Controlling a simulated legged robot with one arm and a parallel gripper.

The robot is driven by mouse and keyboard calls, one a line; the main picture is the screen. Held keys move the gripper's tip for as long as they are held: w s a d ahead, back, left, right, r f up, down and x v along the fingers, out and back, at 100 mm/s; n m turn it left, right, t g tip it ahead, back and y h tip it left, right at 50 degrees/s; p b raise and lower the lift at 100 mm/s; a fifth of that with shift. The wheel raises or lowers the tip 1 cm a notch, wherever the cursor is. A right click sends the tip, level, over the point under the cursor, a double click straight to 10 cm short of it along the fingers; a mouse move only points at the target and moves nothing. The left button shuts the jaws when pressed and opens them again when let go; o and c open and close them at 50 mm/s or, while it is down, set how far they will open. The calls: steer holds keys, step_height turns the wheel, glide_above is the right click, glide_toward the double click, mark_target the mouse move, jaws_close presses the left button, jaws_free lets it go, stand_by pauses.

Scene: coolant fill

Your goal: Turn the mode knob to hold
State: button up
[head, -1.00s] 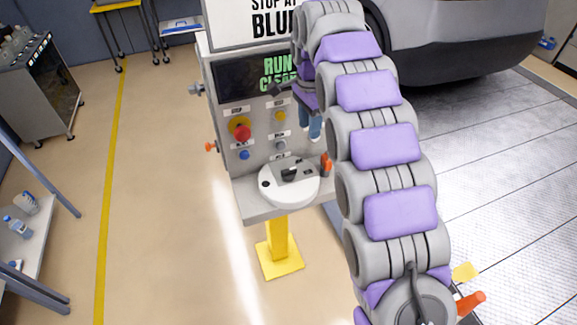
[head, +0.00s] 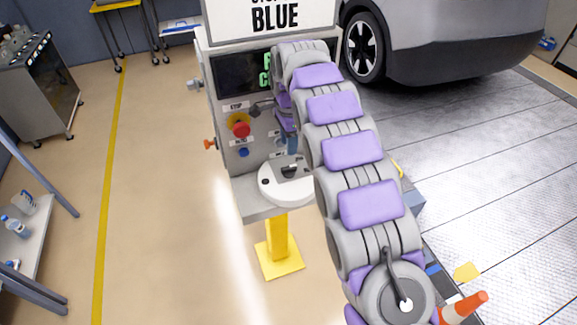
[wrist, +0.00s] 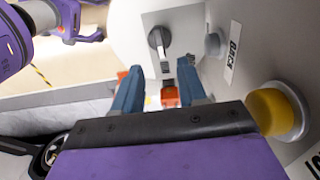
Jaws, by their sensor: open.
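A black knob (head: 291,170) sits on a round white plate (head: 270,190) on the console's lower shelf. I take it for the mode knob; its markings are too small to read. In the wrist view the knob (wrist: 158,42) shows beyond my fingertips, on a pale panel. My gripper (wrist: 160,76) is open, with its two blue fingers apart and not on the knob. An orange-red part (wrist: 171,96) shows between the fingers, and I cannot tell its depth. In the head view my gripper (head: 291,143) is above the plate, partly hidden by my arm.
The console has a red stop button (head: 241,130), a blue button (head: 244,152) and a screen (head: 235,72). A car (head: 460,45) stands behind right.

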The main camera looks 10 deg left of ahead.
mark_target(289, 166)
step_height(289, 166, down, 10)
steer(key=shift+r+b, duration=0.2)
steer(key=shift+b, duration=0.75)
jaws_close()
steer(key=shift+r, duration=0.1)
